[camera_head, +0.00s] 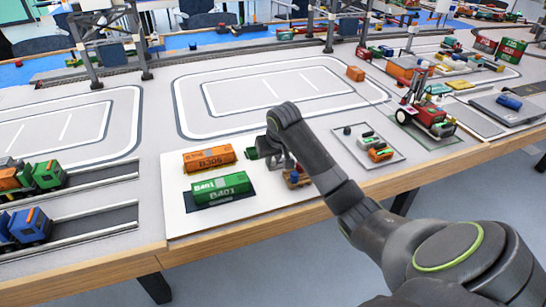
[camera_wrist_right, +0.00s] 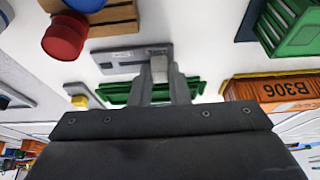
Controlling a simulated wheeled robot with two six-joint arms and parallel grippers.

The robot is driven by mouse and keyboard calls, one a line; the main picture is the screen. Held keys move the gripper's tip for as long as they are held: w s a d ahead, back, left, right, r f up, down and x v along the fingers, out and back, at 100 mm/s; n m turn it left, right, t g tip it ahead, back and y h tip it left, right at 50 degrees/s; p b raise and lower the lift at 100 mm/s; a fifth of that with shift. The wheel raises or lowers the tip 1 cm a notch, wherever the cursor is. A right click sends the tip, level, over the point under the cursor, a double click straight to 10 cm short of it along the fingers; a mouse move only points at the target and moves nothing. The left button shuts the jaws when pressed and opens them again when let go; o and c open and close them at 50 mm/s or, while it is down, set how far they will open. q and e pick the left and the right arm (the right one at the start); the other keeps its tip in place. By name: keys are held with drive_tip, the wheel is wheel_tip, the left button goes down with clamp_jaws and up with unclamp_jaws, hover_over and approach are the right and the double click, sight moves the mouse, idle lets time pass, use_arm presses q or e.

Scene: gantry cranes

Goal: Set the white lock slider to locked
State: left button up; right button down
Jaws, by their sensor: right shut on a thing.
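The white lock slider (camera_wrist_right: 158,68) sits on a grey base plate (camera_wrist_right: 115,62) in the right wrist view. My right gripper (camera_wrist_right: 163,84) has its fingertips at the slider and is shut on it. The fingers cover part of the slider, so its exact position along the plate is hard to tell. In the head view my right gripper (camera_head: 281,161) points down at the right side of the white board (camera_head: 240,215), and my wrist hides the slider. My left gripper is not in view.
An orange container B306 (camera_head: 209,158) and a green container B401 (camera_head: 218,189) lie left of my right gripper. A wooden block with red and blue knobs (camera_wrist_right: 105,20) stands close by. Another green object (camera_wrist_right: 195,87) is behind the fingers.

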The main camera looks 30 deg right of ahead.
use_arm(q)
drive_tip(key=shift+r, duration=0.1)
use_arm(e)
drive_tip(key=shift+d, duration=0.1)
